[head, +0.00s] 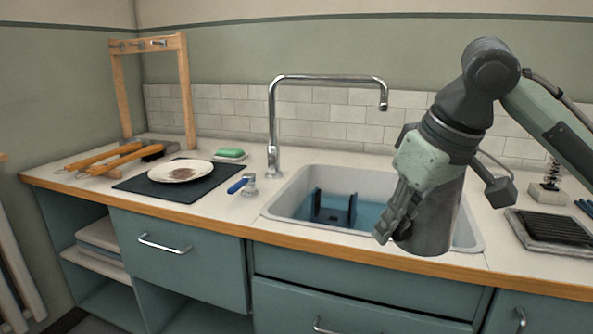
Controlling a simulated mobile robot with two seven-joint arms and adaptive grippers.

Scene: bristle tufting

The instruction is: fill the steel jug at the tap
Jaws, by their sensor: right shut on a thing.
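The steel jug (438,218) is a dark grey cylinder at the right part of the sink, in front of its right side. My right gripper (393,218) is shut on the jug, with its fingers along the jug's left side. The jug looks upright; its inside is hidden by my gripper and arm. The chrome tap (272,125) stands behind the sink's left end, and its spout reaches right and bends down, left of and above the jug. No water stream shows at the spout. A blue-handled lever (239,186) sits on the counter left of the sink. My left gripper is not in view.
The white sink (285,200) holds blue water and a dark rack-like piece (333,211). Left are a plate (181,171) on a dark mat (131,185), green soap (229,153), brushes (104,158) and a wooden frame (186,90). A ridged tray (550,230) lies right.

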